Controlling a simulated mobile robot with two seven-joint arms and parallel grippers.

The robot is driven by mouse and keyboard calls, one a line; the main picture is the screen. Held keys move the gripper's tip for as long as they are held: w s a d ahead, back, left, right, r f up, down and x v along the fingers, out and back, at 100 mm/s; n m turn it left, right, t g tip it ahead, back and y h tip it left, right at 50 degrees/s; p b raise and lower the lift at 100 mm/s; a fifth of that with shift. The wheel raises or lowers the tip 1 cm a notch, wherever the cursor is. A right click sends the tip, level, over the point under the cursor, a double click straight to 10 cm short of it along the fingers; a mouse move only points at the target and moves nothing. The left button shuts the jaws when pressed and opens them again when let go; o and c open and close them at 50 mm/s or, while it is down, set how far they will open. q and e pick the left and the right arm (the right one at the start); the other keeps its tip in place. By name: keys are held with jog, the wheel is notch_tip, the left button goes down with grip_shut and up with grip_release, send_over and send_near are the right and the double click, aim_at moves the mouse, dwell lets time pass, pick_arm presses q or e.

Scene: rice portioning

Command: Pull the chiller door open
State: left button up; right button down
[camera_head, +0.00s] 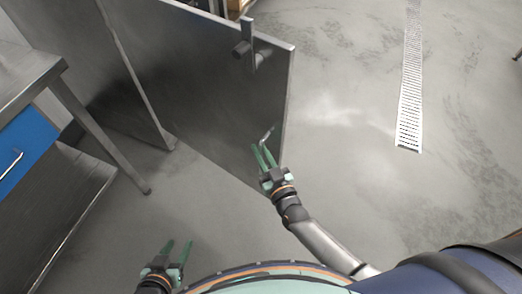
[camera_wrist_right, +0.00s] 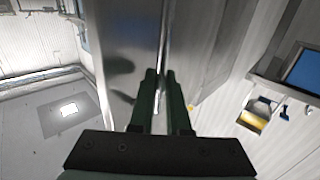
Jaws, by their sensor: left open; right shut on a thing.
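The chiller door (camera_head: 205,85) is a dark grey metal panel in the middle of the head view, slanting toward the lower right. A thin metal handle (camera_head: 267,135) shows near its right edge. My right gripper (camera_head: 262,154) is at that edge, shut on the handle. In the right wrist view the green fingers (camera_wrist_right: 163,80) are close together at a narrow upright metal bar, with the door face (camera_wrist_right: 122,55) on the left. The part of the handle between the fingers is hidden. My left gripper (camera_head: 178,252) is open and empty, low in the head view and apart from the door.
A metal table (camera_head: 25,70) with a blue drawer (camera_head: 25,150) and a lower shelf stands at the left. A bracket-like fitting (camera_head: 250,47) sticks out near the door's top. Open grey floor with a drain grate (camera_head: 409,125) lies to the right.

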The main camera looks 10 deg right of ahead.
pick_arm(q)
jog(key=shift+w+r, duration=0.1)
jog(key=shift+w, duration=0.15)
pick_arm(e)
jog(key=c, duration=0.9)
grip_release()
pick_arm(q)
jog(key=shift+w, duration=0.1)
